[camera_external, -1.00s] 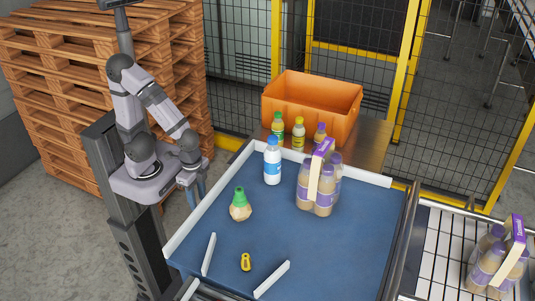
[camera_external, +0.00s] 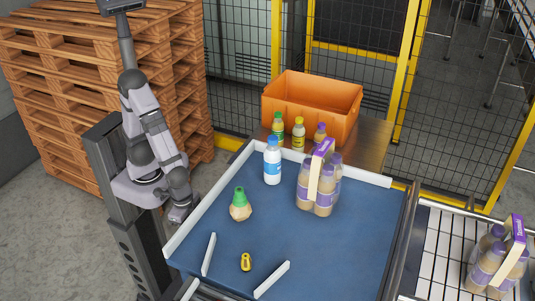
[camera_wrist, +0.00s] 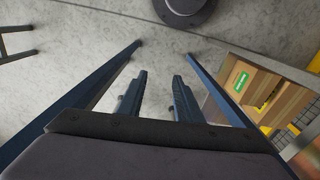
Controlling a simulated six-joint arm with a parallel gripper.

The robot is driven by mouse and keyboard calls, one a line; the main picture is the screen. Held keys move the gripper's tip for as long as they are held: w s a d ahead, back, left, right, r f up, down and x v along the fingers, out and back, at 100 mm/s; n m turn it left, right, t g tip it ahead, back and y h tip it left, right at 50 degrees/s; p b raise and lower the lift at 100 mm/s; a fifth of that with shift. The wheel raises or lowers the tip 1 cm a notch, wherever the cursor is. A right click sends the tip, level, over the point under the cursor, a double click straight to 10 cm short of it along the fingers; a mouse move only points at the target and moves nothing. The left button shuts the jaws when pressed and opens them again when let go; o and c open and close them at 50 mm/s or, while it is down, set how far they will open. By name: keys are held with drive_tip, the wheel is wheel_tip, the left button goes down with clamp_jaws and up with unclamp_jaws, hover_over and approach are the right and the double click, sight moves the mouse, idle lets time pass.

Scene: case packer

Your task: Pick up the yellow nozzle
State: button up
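The yellow nozzle (camera_external: 246,262) is a small yellow piece with a dark mark. It lies on the blue table surface (camera_external: 330,240) near the front, between two short white guide rails. My gripper (camera_wrist: 159,77) shows two dark fingers apart with nothing between them in the wrist view. In the external view, the end of my arm (camera_external: 181,213) hangs beside the table's left edge, left of the nozzle and well apart from it. The fingers are hard to see there. The nozzle is not seen in the wrist view, which faces the concrete floor.
White guide rails (camera_external: 209,254) and (camera_external: 272,280) flank the nozzle. A green-topped bottle (camera_external: 240,208), a blue-capped bottle (camera_external: 272,165) and a purple-handled bottle pack (camera_external: 325,197) stand on the table. An orange crate (camera_external: 312,98) is behind. The table's right front is clear.

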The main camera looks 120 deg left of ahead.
drive_tip(key=w+d+r+t+h+p, duration=0.25)
drive_tip(key=d+r, duration=0.45)
drive_tip(key=d, duration=0.6)
drive_tip(key=w+d+r+t+h+p, duration=0.25)
drive_tip(key=d+r, duration=0.35)
drive_tip(key=d, duration=0.7)
drive_tip(key=w+d+r+m+t+h+p, duration=0.1)
drive_tip(key=w+d+r+h+p, duration=0.3)
drive_tip(key=r, duration=0.6)
wheel_tip(320, 180, up, 5)
drive_tip(key=m+t+y+b, duration=0.3)
drive_tip(key=m+t+y, duration=0.1)
drive_tip(key=t, duration=0.2)
hover_over(248, 261)
drive_tip(key=shift+s+d+r, duration=0.1)
drive_tip(key=shift+d, duration=0.2)
drive_tip(key=shift+a+y, duration=0.3)
drive_tip(key=shift+f+b, duration=0.35)
drive_tip(key=shift+f, duration=1.95)
wheel_tip(248, 261, down, 2)
drive_tip(key=shift+f+p, duration=0.25)
drive_tip(key=shift+p, duration=0.05)
drive_tip(key=shift+x, duration=0.95)
drive_tip(key=shift+w+d+f+p, duration=0.1)
drive_tip(key=shift+w+d+p, duration=0.25)
drive_tip(key=shift+w, duration=0.3)
